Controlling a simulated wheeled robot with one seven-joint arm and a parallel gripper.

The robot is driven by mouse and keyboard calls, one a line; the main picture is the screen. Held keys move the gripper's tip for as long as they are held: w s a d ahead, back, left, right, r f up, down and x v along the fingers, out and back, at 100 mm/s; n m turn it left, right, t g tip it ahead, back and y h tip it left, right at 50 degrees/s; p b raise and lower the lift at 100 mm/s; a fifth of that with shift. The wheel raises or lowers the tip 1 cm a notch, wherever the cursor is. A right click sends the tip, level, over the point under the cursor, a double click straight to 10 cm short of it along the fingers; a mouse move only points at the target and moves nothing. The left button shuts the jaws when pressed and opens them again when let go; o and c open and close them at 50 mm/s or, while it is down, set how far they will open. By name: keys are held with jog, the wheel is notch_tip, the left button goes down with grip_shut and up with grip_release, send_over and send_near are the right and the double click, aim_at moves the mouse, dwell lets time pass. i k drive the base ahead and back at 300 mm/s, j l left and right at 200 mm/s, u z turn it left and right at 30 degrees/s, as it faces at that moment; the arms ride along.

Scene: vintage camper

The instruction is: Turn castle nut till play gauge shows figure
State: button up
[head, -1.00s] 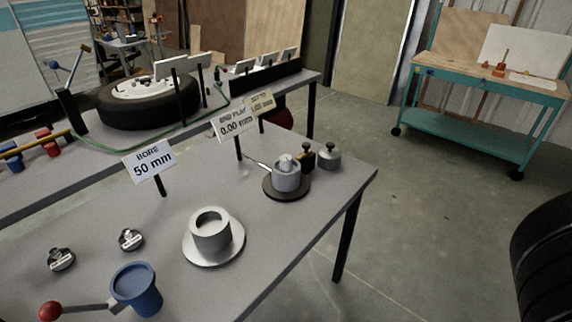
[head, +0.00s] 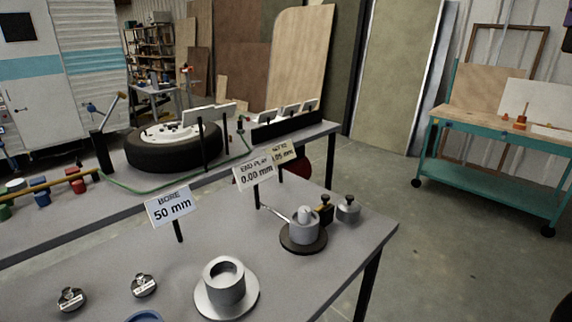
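In the head view, a small hub assembly (head: 304,232) stands on a dark round base (head: 303,246) near the right end of the grey bench. Its top carries a short grey knob-like part, too small to tell if it is the castle nut. A thin pointer or lever (head: 273,213) reaches to its left side. The play gauge sign (head: 255,173) behind it reads "END PLAY 0.00 mm". A second sign (head: 284,152), partly covered by it, seems to end in ".05 mm". My gripper is not in view.
A grey cylinder on a flanged plate (head: 226,287) stands at the front, by a "BORE 50 mm" sign (head: 172,206). Two small metal parts lie at left. A black-and-gold piece (head: 325,208) and a grey weight (head: 348,208) stand beside the hub.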

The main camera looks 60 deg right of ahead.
aim_at(304, 212)
jog(key=z, duration=1.2)
